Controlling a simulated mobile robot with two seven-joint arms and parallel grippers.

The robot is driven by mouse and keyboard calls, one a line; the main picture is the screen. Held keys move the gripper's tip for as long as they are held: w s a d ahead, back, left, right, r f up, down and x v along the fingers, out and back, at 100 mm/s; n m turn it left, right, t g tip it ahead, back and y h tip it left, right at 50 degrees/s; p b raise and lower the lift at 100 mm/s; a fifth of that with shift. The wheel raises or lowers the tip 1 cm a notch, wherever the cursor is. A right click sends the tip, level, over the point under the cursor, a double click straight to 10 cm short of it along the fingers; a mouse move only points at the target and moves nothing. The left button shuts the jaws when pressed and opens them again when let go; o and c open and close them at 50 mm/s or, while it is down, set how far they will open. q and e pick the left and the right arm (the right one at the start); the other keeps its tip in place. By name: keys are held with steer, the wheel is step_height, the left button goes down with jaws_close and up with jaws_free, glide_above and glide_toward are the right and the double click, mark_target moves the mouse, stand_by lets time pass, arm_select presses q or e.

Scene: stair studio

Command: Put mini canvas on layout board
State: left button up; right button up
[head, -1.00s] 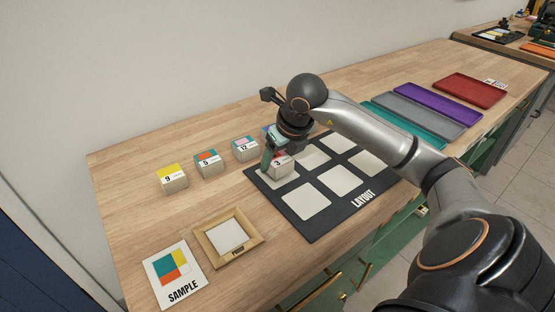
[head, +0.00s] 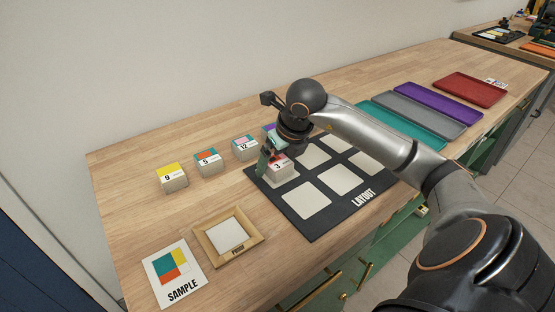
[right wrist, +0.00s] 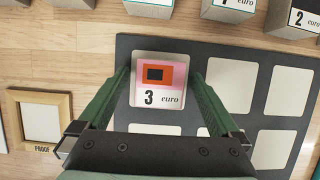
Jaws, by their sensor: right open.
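The mini canvas (head: 281,172) is a small pale block with a red and pink top and a "3 euro" label. It rests in the back-left cell of the dark layout board (head: 312,230). In the right wrist view the canvas (right wrist: 158,98) sits inside its white cell, roughly upright. My right gripper (right wrist: 161,78) is open, one green finger on each side of the canvas, with small gaps showing. In the head view the right gripper (head: 274,162) is over the same cell, partly hiding the block. My left gripper is not in view.
Several priced blocks, such as the yellow-topped one (head: 173,179), stand behind the board. A wooden proof frame (head: 211,248) and a sample card (head: 160,292) lie in front left. Teal (head: 405,125), grey, purple and red trays lie to the right. The board's other visible cells are empty.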

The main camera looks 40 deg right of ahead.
steer(key=p+v, duration=0.1)
steer(key=v, duration=1.1)
steer(key=shift+p, duration=0.35)
